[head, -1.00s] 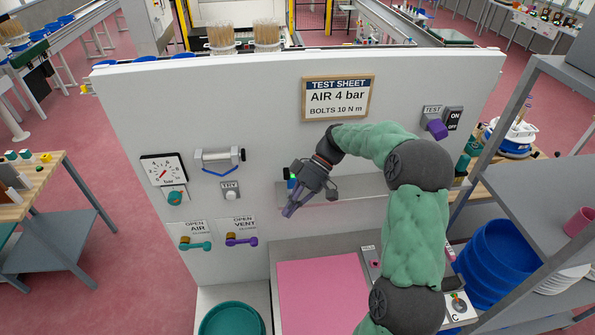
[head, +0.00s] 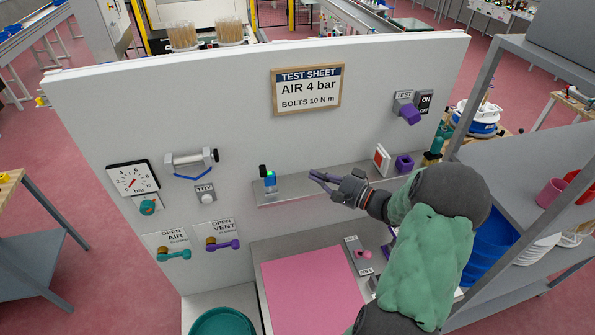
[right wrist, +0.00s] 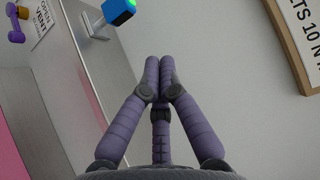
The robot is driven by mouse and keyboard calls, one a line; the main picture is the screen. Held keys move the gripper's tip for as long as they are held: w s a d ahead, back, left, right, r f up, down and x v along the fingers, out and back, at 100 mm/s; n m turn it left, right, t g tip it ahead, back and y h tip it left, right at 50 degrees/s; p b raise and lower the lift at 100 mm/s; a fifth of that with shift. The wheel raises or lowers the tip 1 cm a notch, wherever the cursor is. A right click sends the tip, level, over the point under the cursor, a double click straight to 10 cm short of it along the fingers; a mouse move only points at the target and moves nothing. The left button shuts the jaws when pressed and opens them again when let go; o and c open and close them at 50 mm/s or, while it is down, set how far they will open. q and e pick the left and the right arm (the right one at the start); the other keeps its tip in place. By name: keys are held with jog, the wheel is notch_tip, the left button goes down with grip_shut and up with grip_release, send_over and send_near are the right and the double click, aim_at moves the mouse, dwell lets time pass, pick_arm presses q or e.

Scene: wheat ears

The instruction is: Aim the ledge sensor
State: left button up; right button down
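The ledge sensor (head: 270,183) is a small blue block with a green part and a dark cap on top. It stands upright on the left part of the grey ledge (head: 300,193) on the white panel. It also shows at the top of the right wrist view (right wrist: 118,10). My right gripper (head: 315,176) is just right of the sensor, apart from it and holding nothing. Its purple fingers come together at the tips in the right wrist view (right wrist: 159,70). Which way the sensor faces is too small to tell. My left gripper is out of view.
A red-and-white plate (head: 382,160) and a purple block (head: 404,163) stand farther right on the ledge. A gauge (head: 132,180), a TRY button (head: 207,198) and two valve handles are at the left. A pink mat (head: 312,292) lies below. A shelf rack (head: 525,140) stands at the right.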

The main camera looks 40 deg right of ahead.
aim_at(268, 176)
jog(key=p+x, duration=0.2)
jog(key=x, duration=0.7)
jog(key=shift+a+r+p, duration=0.15)
jog(key=shift+p, duration=0.15)
jog(key=w+a, duration=0.1)
jog(key=a+p, duration=0.1)
jog(key=shift+w+a, duration=0.3)
jog(key=shift+w, duration=0.05)
jog(key=shift+w+a, duration=0.2)
jog(key=shift+a, duration=0.15)
